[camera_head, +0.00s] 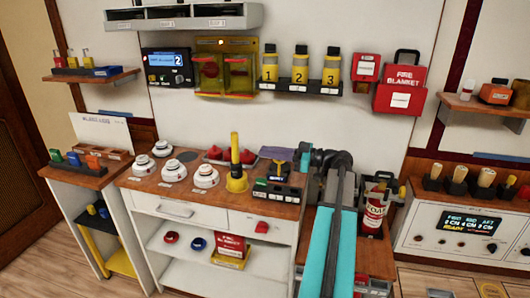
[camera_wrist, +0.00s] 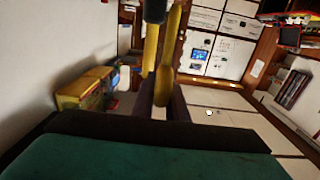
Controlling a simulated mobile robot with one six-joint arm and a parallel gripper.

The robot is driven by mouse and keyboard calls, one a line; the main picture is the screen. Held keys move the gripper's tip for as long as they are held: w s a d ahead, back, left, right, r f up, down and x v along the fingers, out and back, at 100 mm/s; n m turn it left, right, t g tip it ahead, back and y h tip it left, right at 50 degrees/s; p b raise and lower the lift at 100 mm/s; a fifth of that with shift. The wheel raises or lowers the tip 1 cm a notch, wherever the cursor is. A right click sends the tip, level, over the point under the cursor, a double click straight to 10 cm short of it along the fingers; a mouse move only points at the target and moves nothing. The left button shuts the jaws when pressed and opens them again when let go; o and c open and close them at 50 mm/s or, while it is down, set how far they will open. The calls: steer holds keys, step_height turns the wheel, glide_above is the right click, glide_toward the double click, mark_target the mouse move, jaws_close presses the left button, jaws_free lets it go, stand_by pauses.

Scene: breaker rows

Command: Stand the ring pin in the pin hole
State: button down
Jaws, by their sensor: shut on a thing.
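My gripper (camera_head: 284,157) reaches left over the wooden counter from the teal arm. In the wrist view its dark fingers (camera_wrist: 163,105) are shut on a slim yellow piece (camera_wrist: 171,60) that looks like the ring pin. The piece appears upright with a rounded lower end; its ring is not clear. A yellow post with a black band (camera_head: 235,150) stands in a yellow base, left of the gripper. A black labelled block (camera_head: 274,194) lies below the gripper. I cannot make out the pin hole.
Several white round detectors (camera_head: 204,176) stand at the counter's left. A red-domed tray (camera_head: 218,156) lies behind the yellow post. A red extinguisher (camera_head: 373,215) stands right of my arm. Yellow wall covers (camera_head: 224,72) and numbered bottles (camera_head: 300,68) are above the counter.

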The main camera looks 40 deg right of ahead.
steer(key=shift+w+a, duration=0.15)
steer(key=shift+a, duration=0.05)
steer(key=shift+f+b, duration=0.1)
steer(key=shift+b, duration=0.5)
steer(key=shift+f+b, duration=2.65)
steer(key=shift+f, duration=0.25)
steer(key=shift+b, duration=1.4)
steer(key=shift+f+b, duration=1.45)
steer(key=shift+b, duration=0.15)
stand_by(0.7)
